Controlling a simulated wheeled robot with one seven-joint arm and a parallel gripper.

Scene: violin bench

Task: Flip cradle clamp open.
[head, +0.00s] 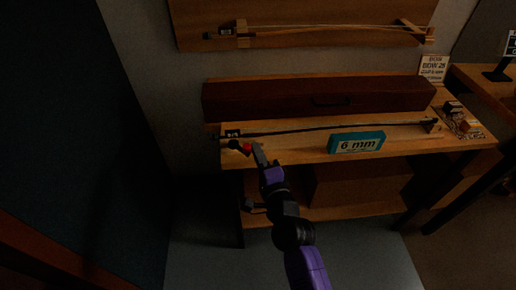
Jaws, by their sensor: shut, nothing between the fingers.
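A dark bow (300,130) lies along the bench top, its left end at a small dark block and its right end in a wooden holder (431,125). At the left front of the bench is a small clamp with a dark part (234,144) and a red knob (246,149). I cannot tell from this view how far its lever is turned. My gripper (257,148) is shut and empty, just right of the red knob. Whether it touches the knob is too small to tell.
A teal block marked "6 mm" (357,142) stands on the bench (300,150) right of my gripper. A long red-brown case (275,100) lies behind the bow. Another bow (335,27) hangs on a wall board. A sign (433,68) and small blocks (462,120) are at right.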

